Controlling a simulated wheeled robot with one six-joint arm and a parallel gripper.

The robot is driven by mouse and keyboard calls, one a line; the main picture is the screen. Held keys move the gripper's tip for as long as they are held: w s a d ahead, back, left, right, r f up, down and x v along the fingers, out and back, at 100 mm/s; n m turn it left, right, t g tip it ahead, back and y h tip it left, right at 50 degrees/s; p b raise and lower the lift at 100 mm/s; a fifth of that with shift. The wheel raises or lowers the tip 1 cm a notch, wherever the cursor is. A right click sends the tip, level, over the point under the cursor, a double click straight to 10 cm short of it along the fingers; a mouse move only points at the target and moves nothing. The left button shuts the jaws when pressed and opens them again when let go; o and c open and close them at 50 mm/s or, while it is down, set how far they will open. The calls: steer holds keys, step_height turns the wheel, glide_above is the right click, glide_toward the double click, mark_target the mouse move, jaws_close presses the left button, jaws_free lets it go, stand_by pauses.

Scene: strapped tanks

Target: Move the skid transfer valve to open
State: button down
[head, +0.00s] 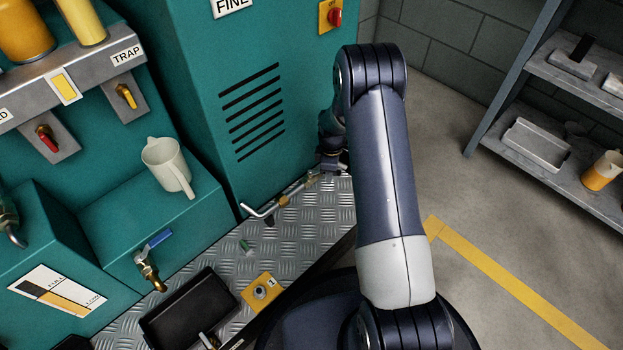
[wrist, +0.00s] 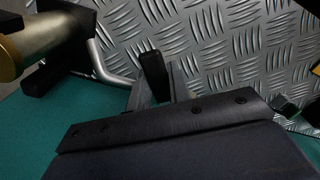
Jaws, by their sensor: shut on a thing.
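A low pipe with brass fittings (head: 289,198) and a bent silver end lies along the tread-plate skid at the foot of the teal cabinet; I take it to be the skid transfer valve line. In the wrist view a brass cylinder (wrist: 28,45) in black mounts and a bent silver rod (wrist: 112,70) show at the left. My gripper (head: 331,164) is at the pipe's right end, partly hidden by my arm. In the wrist view my gripper (wrist: 156,88) is shut on an upright black handle (wrist: 153,68). The valve's exact position cannot be told.
A blue-handled brass tap (head: 149,266), a black tray (head: 190,308) and a yellow plate (head: 262,291) stand left of my arm. A white jug (head: 167,166) sits on a teal ledge. A shelf rack (head: 560,130) stands at right; the floor before it is clear.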

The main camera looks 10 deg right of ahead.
steer(key=shift+w, duration=0.1)
steer(key=shift+w+d+n+b, duration=0.15)
steer(key=shift+w+n, duration=0.3)
steer(key=shift+n, duration=0.45)
steer(key=shift+w+n+b, duration=0.15)
steer(key=shift+w+n, duration=0.25)
steer(key=shift+n, duration=0.5)
steer(key=shift+w+n, duration=0.45)
steer(key=shift+n, duration=0.45)
steer(key=shift+w+n, duration=0.45)
steer(key=shift+n, duration=0.45)
steer(key=shift+b, duration=0.3)
steer(key=n, duration=0.1)
steer(key=w+a+n, duration=0.1)
steer(key=n, duration=0.1)
steer(key=shift+w, duration=0.2)
steer(key=c, duration=1.2)
jaws_free()
